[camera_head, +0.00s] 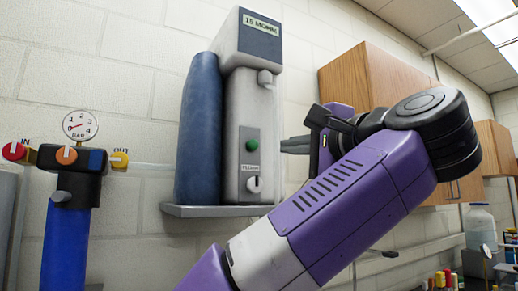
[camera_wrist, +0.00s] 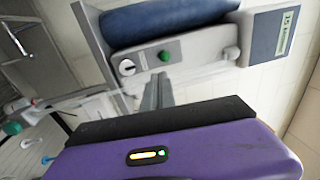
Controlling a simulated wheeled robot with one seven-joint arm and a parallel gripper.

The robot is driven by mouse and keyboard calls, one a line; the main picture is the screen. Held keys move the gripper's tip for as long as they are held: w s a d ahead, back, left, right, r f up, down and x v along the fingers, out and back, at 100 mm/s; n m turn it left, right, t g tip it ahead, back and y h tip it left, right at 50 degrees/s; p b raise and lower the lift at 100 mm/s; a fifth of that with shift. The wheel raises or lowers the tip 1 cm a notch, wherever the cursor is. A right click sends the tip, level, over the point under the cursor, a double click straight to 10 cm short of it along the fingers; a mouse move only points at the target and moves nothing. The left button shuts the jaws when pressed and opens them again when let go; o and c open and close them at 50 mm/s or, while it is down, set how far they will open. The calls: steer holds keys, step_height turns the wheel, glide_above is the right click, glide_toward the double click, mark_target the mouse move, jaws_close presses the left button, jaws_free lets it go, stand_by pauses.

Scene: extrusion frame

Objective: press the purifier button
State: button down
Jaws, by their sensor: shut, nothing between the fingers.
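The purifier (camera_head: 237,110) is a pale grey unit with a dark blue display head reading about 15 MOhm and a blue cylinder on its left. Its round green button (camera_head: 251,145) is on the front face, above a white knob (camera_head: 254,184). My gripper (camera_head: 284,146) is shut and empty, its fingers pointing left toward the front at about button height. In the wrist view the green button (camera_wrist: 164,56) shows just beyond the shut fingertips (camera_wrist: 160,78), with a gap in the picture. I cannot tell the exact distance; no contact is visible.
The purifier stands on a grey wall shelf (camera_head: 215,210). A blue filter (camera_head: 67,230) with a gauge and red and yellow knobs is at the left. Wooden cabinets (camera_head: 372,88) hang behind my arm. A bottle (camera_head: 480,226) and small items stand at lower right.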

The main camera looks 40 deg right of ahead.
steer(key=p, duration=0.4)
glide_toward(253, 150)
steer(key=x, duration=0.5)
steer(key=shift+w+r, duration=0.15)
steer(key=shift+r, duration=0.05)
steer(key=shift+w+d+p, duration=0.2)
steer(key=shift+w+p, duration=0.2)
steer(key=shift+w, duration=0.2)
